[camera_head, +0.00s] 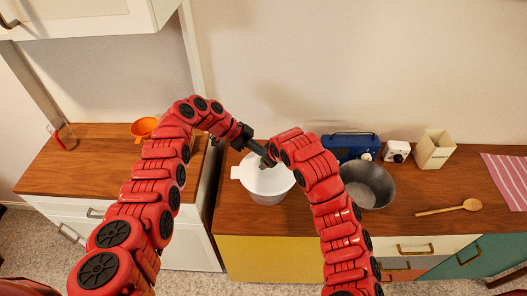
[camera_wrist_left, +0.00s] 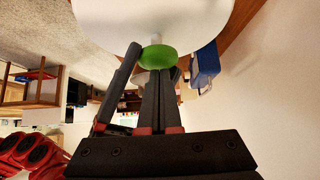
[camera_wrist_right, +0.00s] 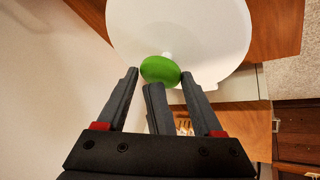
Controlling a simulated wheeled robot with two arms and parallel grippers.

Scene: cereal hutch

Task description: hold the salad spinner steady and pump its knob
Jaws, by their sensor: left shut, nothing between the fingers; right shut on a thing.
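The white salad spinner (camera_head: 268,190) stands on the wooden counter, its lid partly hidden by my arms. Its green knob (camera_wrist_right: 160,70) shows above the white lid in the right wrist view and also in the left wrist view (camera_wrist_left: 157,56). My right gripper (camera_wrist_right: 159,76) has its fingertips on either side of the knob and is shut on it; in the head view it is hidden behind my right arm. My left gripper (camera_wrist_left: 160,72) is shut and empty, its tips at the knob's near edge, between the right fingers. Whether they touch cannot be told.
A dark grey pot (camera_head: 378,176) stands right of the spinner. Behind are a blue box-like appliance (camera_head: 351,147), a small white device (camera_head: 397,151) and a cream container (camera_head: 434,150). A wooden spoon (camera_head: 450,208) lies on the counter. An orange bowl (camera_head: 144,126) is at left.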

